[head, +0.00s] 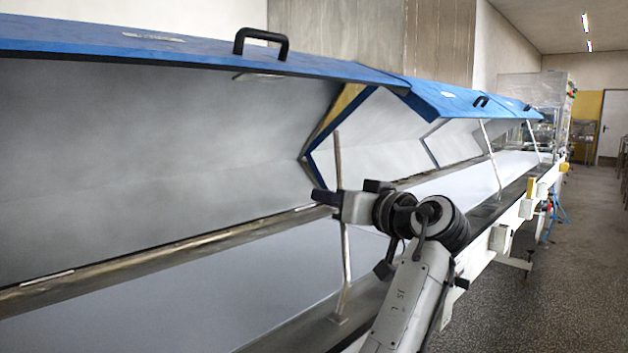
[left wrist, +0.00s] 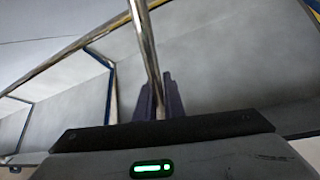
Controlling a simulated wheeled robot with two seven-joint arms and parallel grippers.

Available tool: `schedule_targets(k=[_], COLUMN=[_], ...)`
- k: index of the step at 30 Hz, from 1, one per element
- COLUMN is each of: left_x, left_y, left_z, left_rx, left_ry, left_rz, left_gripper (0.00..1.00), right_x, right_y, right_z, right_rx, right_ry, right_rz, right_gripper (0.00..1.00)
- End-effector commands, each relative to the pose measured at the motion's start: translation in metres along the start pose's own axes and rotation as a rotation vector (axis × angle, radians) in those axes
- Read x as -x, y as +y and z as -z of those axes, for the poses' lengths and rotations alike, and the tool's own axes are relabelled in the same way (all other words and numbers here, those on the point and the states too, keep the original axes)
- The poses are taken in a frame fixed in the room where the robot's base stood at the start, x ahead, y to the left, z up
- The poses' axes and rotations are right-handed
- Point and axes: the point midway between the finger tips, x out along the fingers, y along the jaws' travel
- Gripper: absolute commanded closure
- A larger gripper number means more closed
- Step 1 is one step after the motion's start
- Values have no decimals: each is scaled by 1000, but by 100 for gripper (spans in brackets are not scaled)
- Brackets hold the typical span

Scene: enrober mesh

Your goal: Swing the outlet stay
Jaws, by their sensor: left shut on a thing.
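The outlet stay is a thin metal rod (head: 338,160) standing nearly upright from the front rail of the long machine, below its raised blue lid (head: 180,50). My left gripper (head: 330,198) is shut on the rod around its middle. In the left wrist view the rod (left wrist: 145,45) runs down between the two dark fingers (left wrist: 160,98). The rod's top end stands free below the lid in the head view, and its foot (head: 338,318) is at the rail. My right gripper is not in view.
More blue lid sections (head: 465,100) stand raised further along, with another stay (head: 490,155) under them. The white belt bed (head: 200,300) lies below. Yellow and white boxes (head: 530,190) line the machine's outer side. The floor (head: 560,290) to the right is open.

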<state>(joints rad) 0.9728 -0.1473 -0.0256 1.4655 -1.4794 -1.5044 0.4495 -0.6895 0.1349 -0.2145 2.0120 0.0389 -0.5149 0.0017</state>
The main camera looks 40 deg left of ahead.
Motion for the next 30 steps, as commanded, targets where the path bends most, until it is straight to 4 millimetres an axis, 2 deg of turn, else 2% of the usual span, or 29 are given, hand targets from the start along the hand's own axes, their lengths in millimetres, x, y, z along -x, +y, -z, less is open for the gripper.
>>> schedule_targets(k=[1,6,12,29,30], left_x=[-1,-4,-7,-8,-8], left_y=[6,24,37,42,42], left_z=[4,-1,-6,-10,-10], left_rx=[-36,-133,-204,-233,-233], left_ry=[-7,-24,-37,-43,-43], left_rz=[0,3,5,6,6], left_gripper=[100,100,100,100,84], right_x=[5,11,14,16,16], right_y=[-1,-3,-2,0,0], right_z=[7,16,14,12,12], right_rx=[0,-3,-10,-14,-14], right_ry=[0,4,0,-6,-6], right_rz=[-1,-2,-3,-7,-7], right_gripper=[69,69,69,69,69])
